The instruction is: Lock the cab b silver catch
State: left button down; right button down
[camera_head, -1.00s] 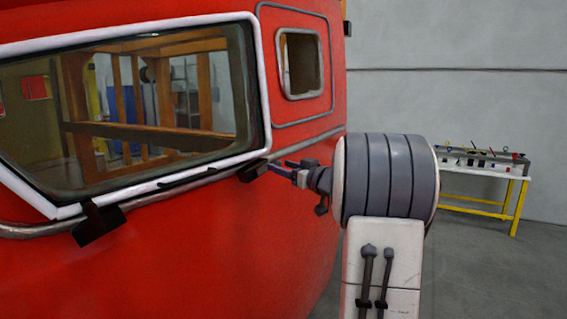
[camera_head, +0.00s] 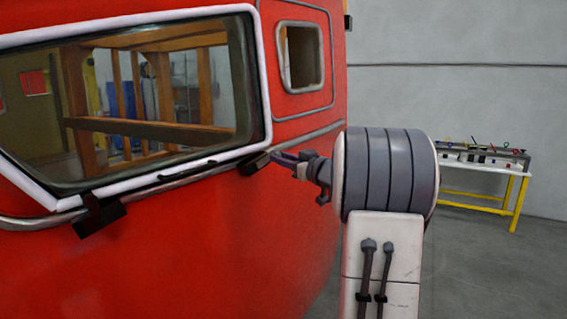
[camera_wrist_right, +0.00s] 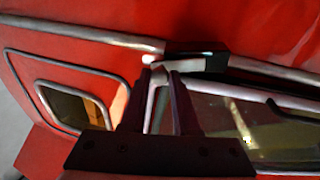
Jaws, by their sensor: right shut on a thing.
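The red cab (camera_head: 215,240) fills the left and middle of the head view, with a white-framed window (camera_head: 150,100). Two dark catch bodies sit along the lower window edge, one near the right corner (camera_head: 254,163) and one at the left (camera_head: 98,215). My right gripper (camera_head: 281,158) is at the right one. In the right wrist view the silver catch (camera_wrist_right: 190,66) is a short pale lever on a black base (camera_wrist_right: 212,49). My right gripper's fingers (camera_wrist_right: 160,76) are shut on its bent end. My left gripper is not in view.
A small square side window (camera_head: 301,55) is up and right of the catch. A silver trim rail (camera_wrist_right: 85,31) runs along the cab. A yellow-legged bench (camera_head: 495,170) with tools stands far back right. The floor between is clear.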

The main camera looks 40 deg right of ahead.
jog(key=n+b, duration=0.2)
jog(key=n, duration=0.1)
jog(key=a+r+n+y+b, duration=0.1)
jog(key=n, duration=0.2)
jog(key=a+r+n+b, duration=0.1)
jog(key=n+b, duration=0.1)
jog(key=n, duration=0.2)
jog(key=shift+r+y+b, duration=0.15)
jog(key=shift+y+b, duration=0.15)
jog(key=shift+y, duration=0.1)
jog(key=n+b, duration=0.1)
jog(key=a+n+y, duration=0.1)
jog(key=n, duration=0.1)
jog(key=n+b, duration=0.1)
jog(key=n, duration=0.1)
jog(key=shift+a+r+b, duration=0.3)
jog(key=shift+b, duration=0.05)
jog(key=shift+s+a+n+g+y+b, duration=0.15)
jog(key=shift+a+n+b, duration=0.3)
jog(key=shift+n, duration=0.6)
jog(key=shift+w+a+n+g+y+b, duration=0.2)
jog(key=shift+n+b, duration=0.3)
jog(key=shift+n, duration=0.55)
jog(key=shift+a+r+y, duration=0.1)
jog(key=shift+y, duration=0.15)
jog(key=c, duration=0.7)
grip_release()
jog(key=shift+o, duration=0.2)
jog(key=shift+s, duration=0.2)
